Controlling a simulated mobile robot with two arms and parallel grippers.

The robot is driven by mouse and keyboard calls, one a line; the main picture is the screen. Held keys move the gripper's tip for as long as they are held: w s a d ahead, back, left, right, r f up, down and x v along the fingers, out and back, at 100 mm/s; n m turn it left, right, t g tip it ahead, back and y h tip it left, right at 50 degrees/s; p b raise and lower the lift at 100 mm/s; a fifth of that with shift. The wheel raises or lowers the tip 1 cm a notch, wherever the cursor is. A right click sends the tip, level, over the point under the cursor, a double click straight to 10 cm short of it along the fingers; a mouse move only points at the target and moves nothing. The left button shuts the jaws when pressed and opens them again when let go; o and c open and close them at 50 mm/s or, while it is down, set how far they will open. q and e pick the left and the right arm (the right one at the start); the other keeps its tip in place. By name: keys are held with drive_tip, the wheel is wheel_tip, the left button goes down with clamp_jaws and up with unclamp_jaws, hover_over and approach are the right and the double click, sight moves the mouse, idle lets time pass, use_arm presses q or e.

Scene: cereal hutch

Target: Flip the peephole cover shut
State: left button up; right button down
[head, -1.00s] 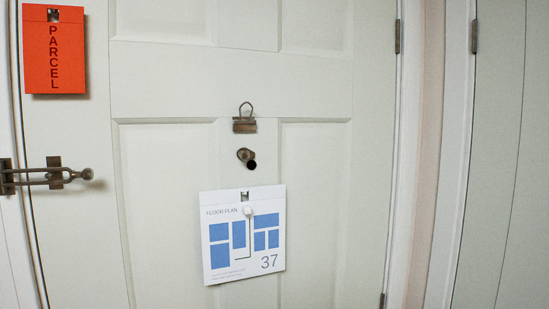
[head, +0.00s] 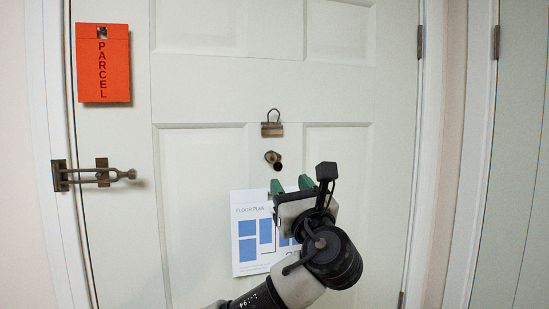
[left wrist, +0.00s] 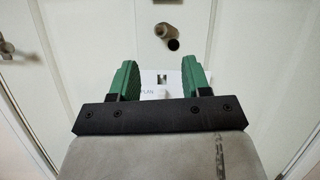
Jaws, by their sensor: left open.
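The peephole (head: 273,157) is a small bronze fitting on the white door, just below a bronze clip. A dark round piece, seemingly its cover (head: 278,167), hangs at its lower right. In the left wrist view the peephole (left wrist: 164,31) and the dark disc (left wrist: 173,45) show at the top, beyond the fingers. My left gripper (head: 291,185) has green fingers, is open and empty, and is below the peephole, in front of the floor plan card. Its fingers also show in the left wrist view (left wrist: 160,80). My right gripper is not in view.
The floor plan card (head: 248,237) hangs on the door, partly hidden by my left arm. A bronze clip (head: 272,129) is above the peephole. An orange parcel card (head: 103,63) and a door latch (head: 95,175) are at the left. The door panel around the peephole is clear.

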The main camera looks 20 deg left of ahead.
sight(273, 160)
use_arm(q)
drive_tip(key=p+x, duration=0.4)
drive_tip(key=x, duration=0.5)
drive_tip(key=shift+w+a+r+p, duration=0.2)
drive_tip(key=shift+w+r+p, duration=0.05)
drive_tip(key=shift+p, duration=0.15)
drive_tip(key=shift+w+a, duration=0.35)
drive_tip(key=shift+w, duration=0.25)
drive_tip(key=shift+c, duration=0.5)
clamp_jaws()
